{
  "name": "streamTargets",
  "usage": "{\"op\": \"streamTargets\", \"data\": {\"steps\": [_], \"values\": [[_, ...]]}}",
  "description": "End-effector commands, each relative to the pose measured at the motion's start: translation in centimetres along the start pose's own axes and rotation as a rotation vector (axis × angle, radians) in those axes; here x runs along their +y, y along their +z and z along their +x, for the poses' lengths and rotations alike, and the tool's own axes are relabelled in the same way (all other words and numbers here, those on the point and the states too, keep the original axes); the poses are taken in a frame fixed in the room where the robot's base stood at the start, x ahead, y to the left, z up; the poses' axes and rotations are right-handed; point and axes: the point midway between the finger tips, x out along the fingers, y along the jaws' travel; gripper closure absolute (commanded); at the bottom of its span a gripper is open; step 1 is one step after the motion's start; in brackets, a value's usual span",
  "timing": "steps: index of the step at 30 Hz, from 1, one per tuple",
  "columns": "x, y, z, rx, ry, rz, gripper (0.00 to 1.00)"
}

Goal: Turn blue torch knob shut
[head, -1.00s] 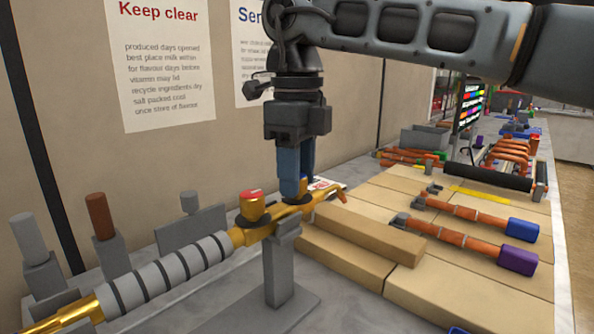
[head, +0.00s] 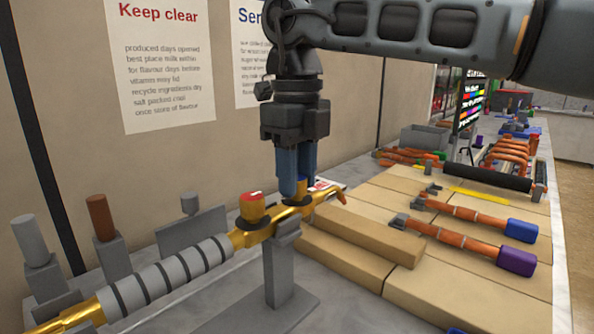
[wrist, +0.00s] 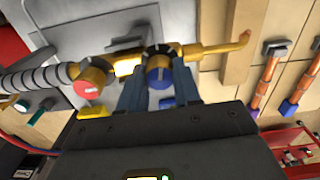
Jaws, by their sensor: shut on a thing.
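The brass torch (head: 284,216) lies on a grey stand (head: 277,270), its ribbed grey handle towards the lower left. A knob with a red top and yellow side (head: 251,208) stands on it, left of my gripper. My gripper (head: 297,190) points down with its blue fingers at the torch. In the wrist view the blue knob (wrist: 159,72), with a pale mark on its top, sits between the fingertips of my gripper (wrist: 159,85). The fingers are shut on it. In the head view the fingers mostly hide this knob.
Wooden blocks (head: 360,240) lie right of the stand. Orange torches with a blue end (head: 521,231) and a purple end (head: 516,262) lie on boards further right. Grey holders (head: 41,262) stand at the left, near the wall with posters.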

Motion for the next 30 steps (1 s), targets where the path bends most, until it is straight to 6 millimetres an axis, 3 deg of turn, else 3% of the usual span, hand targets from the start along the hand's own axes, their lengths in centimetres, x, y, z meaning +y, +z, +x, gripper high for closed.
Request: {"op": "streamTargets", "data": {"steps": [30], "values": [[-0.06,0.03,-0.07,-0.003,-0.001,0.960,0.98]]}}
